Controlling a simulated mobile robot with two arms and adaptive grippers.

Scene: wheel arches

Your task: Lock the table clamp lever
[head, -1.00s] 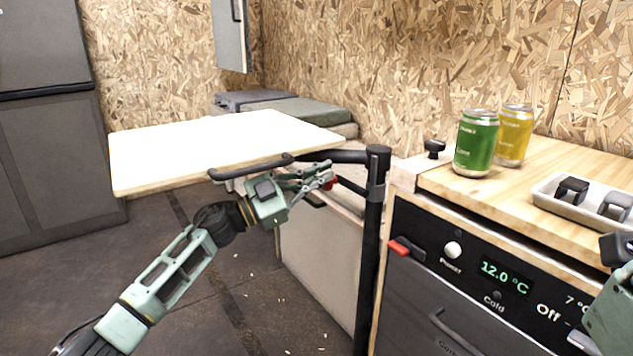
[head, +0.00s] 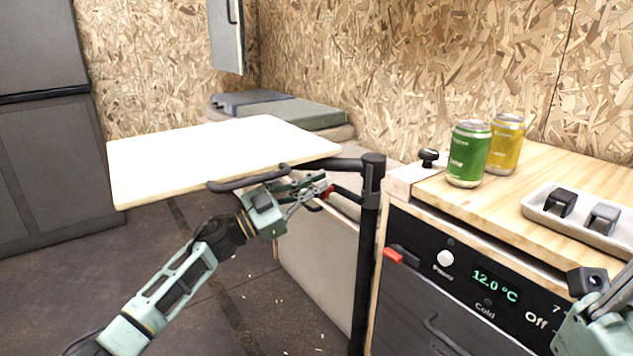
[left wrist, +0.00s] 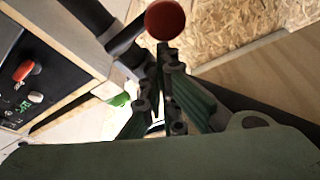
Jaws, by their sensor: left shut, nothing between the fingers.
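The table clamp lever is a dark lever with a red knob (head: 328,191), below the table's black support arm and left of the black post (head: 368,240). In the left wrist view the red knob (left wrist: 165,20) shows large at the top, just beyond my fingertips. My left gripper (head: 314,190) is shut and empty, with its tips right at the knob; I cannot tell whether they touch it. It also shows in the left wrist view (left wrist: 160,58). The pale tabletop (head: 215,150) is level above it. My right gripper (head: 605,300) is partly in view at the right edge, its fingers unclear.
At right, a wooden counter bears a green can (head: 468,155), a yellow can (head: 506,146) and a white tray (head: 535,208). A second red-tipped latch (head: 393,255) sits on the fridge front.

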